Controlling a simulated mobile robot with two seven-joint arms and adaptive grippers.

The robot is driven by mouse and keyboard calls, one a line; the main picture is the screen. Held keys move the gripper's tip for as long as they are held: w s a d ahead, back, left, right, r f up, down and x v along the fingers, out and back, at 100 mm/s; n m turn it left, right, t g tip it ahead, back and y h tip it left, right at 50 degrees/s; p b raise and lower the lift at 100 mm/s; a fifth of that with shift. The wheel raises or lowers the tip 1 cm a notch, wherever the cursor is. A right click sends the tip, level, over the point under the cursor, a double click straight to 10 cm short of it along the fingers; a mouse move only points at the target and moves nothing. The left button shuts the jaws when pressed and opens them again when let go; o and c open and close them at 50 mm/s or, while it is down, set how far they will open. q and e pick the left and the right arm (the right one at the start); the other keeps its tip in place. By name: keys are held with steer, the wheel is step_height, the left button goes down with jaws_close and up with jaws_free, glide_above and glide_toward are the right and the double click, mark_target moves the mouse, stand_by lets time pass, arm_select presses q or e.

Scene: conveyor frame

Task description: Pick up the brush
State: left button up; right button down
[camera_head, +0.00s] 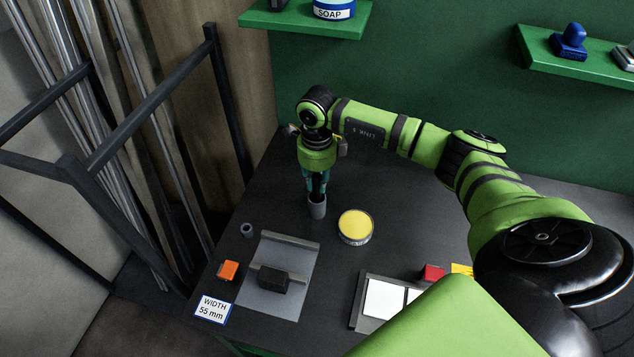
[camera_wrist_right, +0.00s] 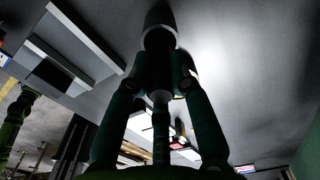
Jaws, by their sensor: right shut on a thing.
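My left gripper is not in view.
A yellow round tin (camera_head: 355,226) stands close right of the cup. A tray (camera_head: 357,318) and red block (camera_head: 432,272) are front right.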

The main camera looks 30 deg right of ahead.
steer(key=shift+r, duration=0.1)
steer(key=shift+r, duration=0.3)
step_height(320, 180, up, 8)
steer(key=b, duration=0.3)
steer(key=shift+r, duration=0.65)
steer(key=shift+a, duration=0.1)
